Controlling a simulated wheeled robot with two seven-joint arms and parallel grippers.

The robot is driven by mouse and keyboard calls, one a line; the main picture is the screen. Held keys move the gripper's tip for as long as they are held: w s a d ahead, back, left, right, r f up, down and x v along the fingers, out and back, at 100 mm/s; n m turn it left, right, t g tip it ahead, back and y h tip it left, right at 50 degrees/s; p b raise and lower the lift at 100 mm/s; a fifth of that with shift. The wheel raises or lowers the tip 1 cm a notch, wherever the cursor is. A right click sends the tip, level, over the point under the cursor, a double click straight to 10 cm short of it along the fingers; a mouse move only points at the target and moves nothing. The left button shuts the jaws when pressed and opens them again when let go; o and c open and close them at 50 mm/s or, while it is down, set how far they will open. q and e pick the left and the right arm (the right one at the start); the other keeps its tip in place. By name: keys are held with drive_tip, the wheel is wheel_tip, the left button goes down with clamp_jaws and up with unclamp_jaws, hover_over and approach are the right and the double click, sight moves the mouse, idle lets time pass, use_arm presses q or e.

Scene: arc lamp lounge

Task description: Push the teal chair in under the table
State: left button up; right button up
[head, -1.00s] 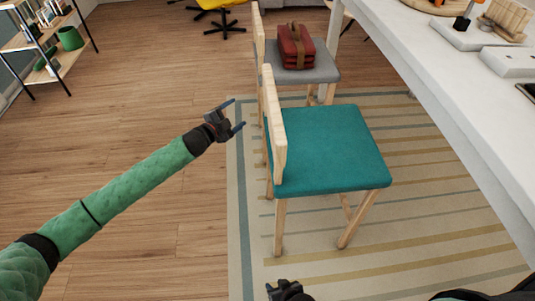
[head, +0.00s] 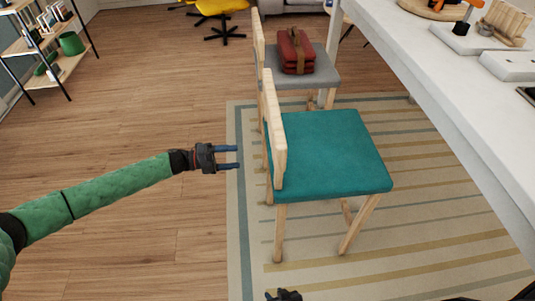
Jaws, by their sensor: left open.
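The teal chair (head: 335,155) stands on a striped rug, with its wooden backrest (head: 276,130) on the left and its seat toward the table. The white table (head: 455,105) runs along the right side, and a gap of rug shows between the seat and the table. My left gripper (head: 238,157) is open and empty, its fingers pointing right toward the backrest, a short way left of it and apart from it. My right gripper (head: 284,295) shows only partly at the bottom edge, dark, and its jaws cannot be made out.
A grey chair (head: 322,77) with a red bag (head: 297,52) on it stands just behind the teal chair. The striped rug (head: 400,240) lies under the chair. A shelf (head: 45,45) and a yellow chair (head: 222,8) stand farther back. Open wood floor lies to the left.

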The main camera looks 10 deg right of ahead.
use_arm(q)
drive_tip(key=d, duration=1.4)
drive_tip(key=shift+c, duration=0.2)
clamp_jaws()
